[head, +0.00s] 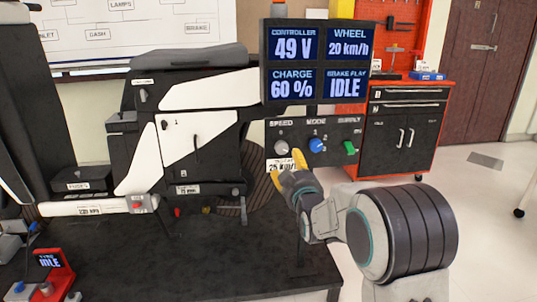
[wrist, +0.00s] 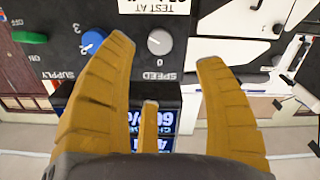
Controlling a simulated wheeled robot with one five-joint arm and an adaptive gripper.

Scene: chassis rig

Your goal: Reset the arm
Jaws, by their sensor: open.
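My gripper (head: 287,167) is in front of the lower part of the control panel (head: 335,133) in the head view. Its yellow fingers are spread and nothing shows between them. In the wrist view my gripper (wrist: 165,65) is open, and the panel appears upside down. The grey speed knob (wrist: 160,41) lies beyond the gap between the fingertips, apart from them as far as I can tell. The blue mode knob (wrist: 93,41) is beside the left finger, and the green supply switch (wrist: 30,37) is further left.
The display (head: 318,62) above the panel reads 49 V, 20 km/h, 60 % and IDLE. A black and white chassis (head: 195,125) stands left on a dark bench (head: 150,255). A red cabinet (head: 405,130) is behind right. The floor at right is clear.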

